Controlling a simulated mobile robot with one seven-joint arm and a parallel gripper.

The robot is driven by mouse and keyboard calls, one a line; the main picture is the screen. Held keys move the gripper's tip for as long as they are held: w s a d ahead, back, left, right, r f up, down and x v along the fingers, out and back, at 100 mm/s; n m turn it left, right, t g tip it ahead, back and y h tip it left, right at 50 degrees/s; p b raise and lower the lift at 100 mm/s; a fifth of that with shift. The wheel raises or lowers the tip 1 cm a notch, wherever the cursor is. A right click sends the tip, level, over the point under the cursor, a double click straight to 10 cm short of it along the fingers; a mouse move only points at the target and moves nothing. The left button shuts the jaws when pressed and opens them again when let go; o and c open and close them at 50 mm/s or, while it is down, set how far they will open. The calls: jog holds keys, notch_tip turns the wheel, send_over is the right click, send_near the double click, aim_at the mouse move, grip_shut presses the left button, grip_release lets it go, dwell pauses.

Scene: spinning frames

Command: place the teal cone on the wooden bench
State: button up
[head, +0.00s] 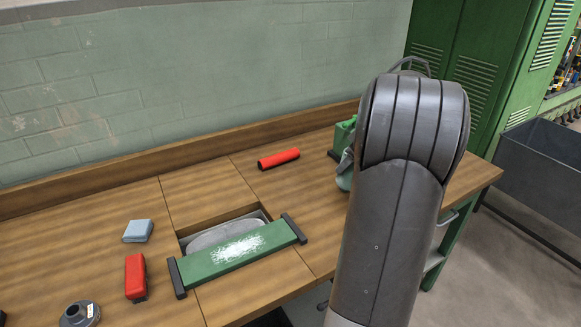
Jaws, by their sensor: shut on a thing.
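The wooden bench (75,225) runs along the wall from the left edge to the right, with bare wood between the things on it. My arm stands large in the right half of the view and covers part of the bench. My gripper does not show. I cannot make out the teal cone for sure. A grey-green rounded thing (344,176) shows at the left edge of my arm, mostly hidden; I cannot tell what it is.
A green board with dark ends (225,258) lies across a recessed tray. A green object (343,136) stands beside my arm.

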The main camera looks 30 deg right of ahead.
jog(key=shift+s+r, duration=0.1)
jog(key=shift+s, duration=0.05)
jog(key=w+a, duration=2.2)
jog(key=a, duration=0.1)
jog(key=w+a, duration=0.4)
jog(key=a, duration=1.3)
jog(key=w+a, duration=0.3)
jog(key=a, duration=1.4)
jog(key=shift+n, duration=0.3)
jog(key=shift+w+a+f, duration=0.35)
jog(key=shift+a+f, duration=1.45)
jog(key=shift+a, duration=0.05)
jog(key=shift+w+a+f, duration=0.35)
jog(key=shift+a+f, duration=1.45)
jog(key=shift+w+a+f, duration=0.35)
jog(key=shift+a+f, duration=1.45)
jog(key=shift+a, duration=0.05)
jog(key=shift+f, duration=0.1)
